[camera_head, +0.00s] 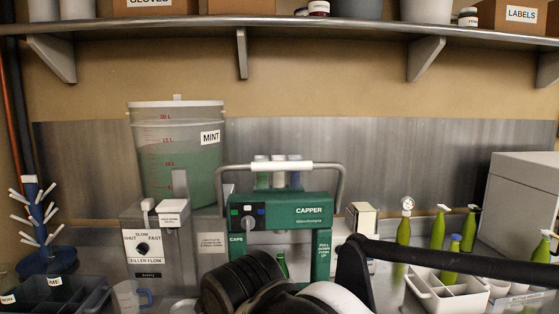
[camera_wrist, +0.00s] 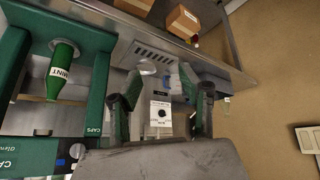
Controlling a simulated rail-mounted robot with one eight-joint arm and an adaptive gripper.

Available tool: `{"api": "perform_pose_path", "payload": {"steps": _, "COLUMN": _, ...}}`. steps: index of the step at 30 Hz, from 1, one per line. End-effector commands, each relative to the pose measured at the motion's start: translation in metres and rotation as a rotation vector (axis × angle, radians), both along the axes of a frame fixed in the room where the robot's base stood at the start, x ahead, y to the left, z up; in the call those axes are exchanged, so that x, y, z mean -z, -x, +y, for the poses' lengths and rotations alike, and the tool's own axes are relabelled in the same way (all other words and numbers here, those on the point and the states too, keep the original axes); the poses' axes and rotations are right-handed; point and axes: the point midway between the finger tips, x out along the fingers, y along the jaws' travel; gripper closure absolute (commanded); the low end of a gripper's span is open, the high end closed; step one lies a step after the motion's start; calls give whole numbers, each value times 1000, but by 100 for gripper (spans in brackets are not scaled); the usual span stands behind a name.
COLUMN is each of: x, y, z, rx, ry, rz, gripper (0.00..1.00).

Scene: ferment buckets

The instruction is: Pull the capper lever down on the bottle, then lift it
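The green capper (camera_head: 282,211) stands at the middle of the counter in the head view. Its grey U-shaped lever with a white grip (camera_head: 281,166) is raised above the body. A green bottle (camera_head: 281,264) stands in the capper's opening, partly hidden by my arm. In the wrist view the capper (camera_wrist: 97,75) is at left, and the bottle (camera_wrist: 62,68) with a MINT label shows in its opening. My gripper (camera_wrist: 163,80) is open and empty, its fingers apart beside the capper. My fingers are hidden in the head view, and I cannot make out the lever in the wrist view.
The filler (camera_head: 150,240) stands left of the capper; its dial panel (camera_wrist: 161,117) shows between my fingers. A measuring jug (camera_head: 128,294) sits before it. A MINT bucket (camera_head: 179,150) stands behind. At right are green bottles (camera_head: 437,230) and a white divided crate (camera_head: 437,299).

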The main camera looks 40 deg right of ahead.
Motion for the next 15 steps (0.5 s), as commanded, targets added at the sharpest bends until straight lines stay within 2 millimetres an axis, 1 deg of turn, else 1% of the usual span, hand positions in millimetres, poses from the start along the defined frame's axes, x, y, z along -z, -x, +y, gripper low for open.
{"api": "perform_pose_path", "payload": {"steps": 1, "x": -24, "y": -10, "z": -8, "rx": -18, "ry": 34, "rz": 22, "gripper": 62}}
{"api": "perform_pose_path", "payload": {"steps": 2, "x": -37, "y": -16, "z": -13, "rx": -33, "ry": 59, "rz": 40, "gripper": 62}}
{"api": "perform_pose_path", "payload": {"steps": 3, "x": -55, "y": -24, "z": -21, "rx": -57, "ry": 96, "rz": 65, "gripper": 62}}
{"api": "perform_pose_path", "payload": {"steps": 5, "x": -81, "y": -36, "z": -33, "rx": -93, "ry": 148, "rz": 107, "gripper": 62}}
{"api": "perform_pose_path", "payload": {"steps": 6, "x": -98, "y": -43, "z": -42, "rx": -117, "ry": 182, "rz": 136, "gripper": 62}}
{"api": "perform_pose_path", "payload": {"steps": 8, "x": -123, "y": -54, "z": -55, "rx": -155, "ry": 231, "rz": 180, "gripper": 62}}
{"api": "perform_pose_path", "payload": {"steps": 9, "x": -139, "y": -61, "z": -64, "rx": -179, "ry": 261, "rz": 212, "gripper": 62}}
{"api": "perform_pose_path", "payload": {"steps": 14, "x": -203, "y": -87, "z": -102, "rx": -281, "ry": 369, "rz": 342, "gripper": 62}}
{"api": "perform_pose_path", "payload": {"steps": 15, "x": -218, "y": -92, "z": -111, "rx": -306, "ry": 392, "rz": 376, "gripper": 62}}
